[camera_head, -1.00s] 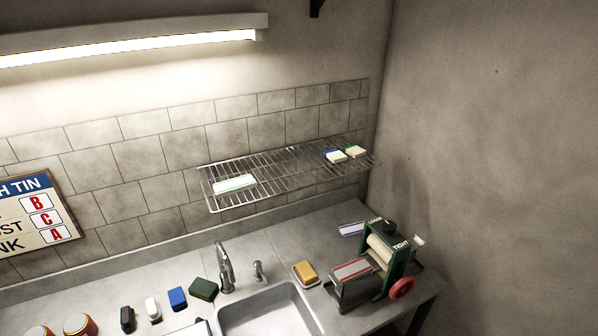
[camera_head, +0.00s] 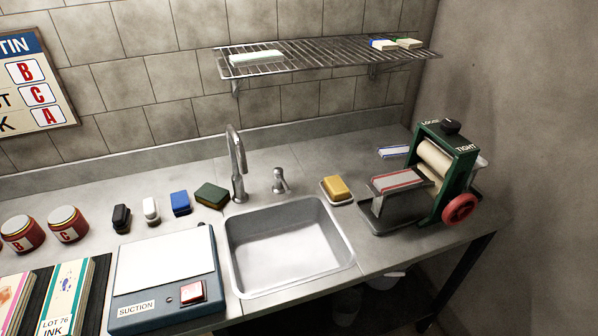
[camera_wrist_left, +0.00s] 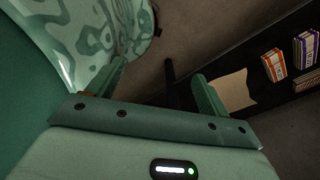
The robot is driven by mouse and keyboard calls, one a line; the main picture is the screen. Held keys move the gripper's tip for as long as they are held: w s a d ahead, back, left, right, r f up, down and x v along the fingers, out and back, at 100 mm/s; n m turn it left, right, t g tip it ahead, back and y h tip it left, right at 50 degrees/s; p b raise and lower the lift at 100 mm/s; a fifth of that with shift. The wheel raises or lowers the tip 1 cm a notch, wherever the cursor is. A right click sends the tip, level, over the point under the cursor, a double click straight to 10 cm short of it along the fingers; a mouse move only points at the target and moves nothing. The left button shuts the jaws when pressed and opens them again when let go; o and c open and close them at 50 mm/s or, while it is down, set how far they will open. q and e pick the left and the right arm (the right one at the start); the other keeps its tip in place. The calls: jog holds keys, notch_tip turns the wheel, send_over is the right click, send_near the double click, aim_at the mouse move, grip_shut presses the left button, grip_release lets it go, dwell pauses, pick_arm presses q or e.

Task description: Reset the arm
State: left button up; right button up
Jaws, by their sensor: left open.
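My left gripper (camera_wrist_left: 160,82) shows in the left wrist view. Its two green fingers stand wide apart, with only dim floor seen between them and nothing held. Neither gripper nor arm shows in the head view, and my right gripper is in no view. A pale green patterned, glossy surface (camera_wrist_left: 90,30) lies close to the left finger in the wrist view; I cannot tell what it is or whether it touches.
The head view shows a grey counter with a sink (camera_head: 288,245), a suction box (camera_head: 165,275), red tins (camera_head: 68,224), a yellow sponge (camera_head: 337,188) and a green roller machine (camera_head: 440,165). A wire rack (camera_head: 310,60) hangs above. The wrist view shows a dark shelf with books (camera_wrist_left: 272,66).

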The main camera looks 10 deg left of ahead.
pick_arm(q)
jog(key=shift+g, duration=0.3)
jog(key=s+f, duration=0.1)
jog(key=f, duration=0.1)
jog(key=s+f+b, duration=0.1)
jog(key=s, duration=0.1)
jog(key=shift+s+a+f, duration=0.15)
jog(key=shift+f, duration=0.2)
